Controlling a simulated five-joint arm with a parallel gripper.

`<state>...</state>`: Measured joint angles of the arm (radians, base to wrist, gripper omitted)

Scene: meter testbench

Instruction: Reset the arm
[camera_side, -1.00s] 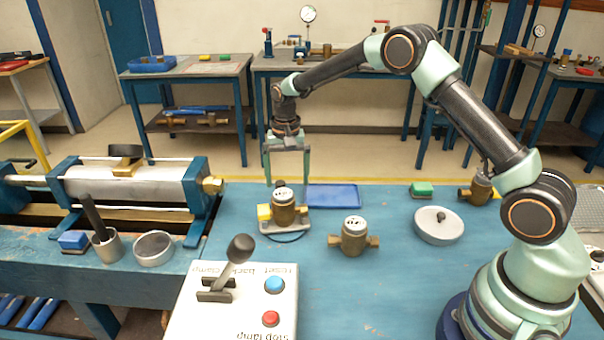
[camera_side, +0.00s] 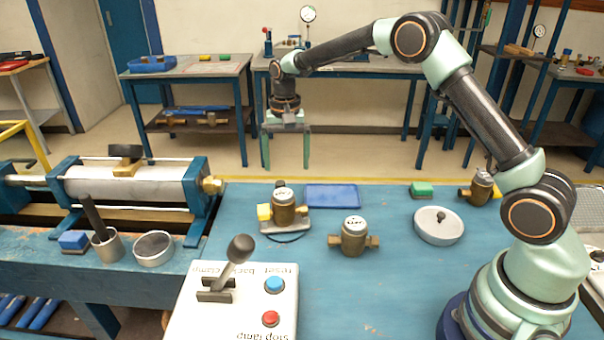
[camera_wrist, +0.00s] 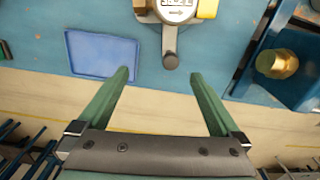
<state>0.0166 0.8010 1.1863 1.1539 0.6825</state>
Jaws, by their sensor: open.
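My arm reaches out over the blue bench, with my gripper (camera_side: 286,150) pointing down and held above the bench's far edge. In the wrist view, my gripper (camera_wrist: 158,88) has its two green fingers wide apart with nothing between them.
A second brass meter (camera_side: 353,237) stands on the bench. A blue tray (camera_side: 332,197) lies near the far edge. A control box (camera_side: 240,300) with lever and buttons is in front. A clamp cylinder (camera_side: 130,184) is left.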

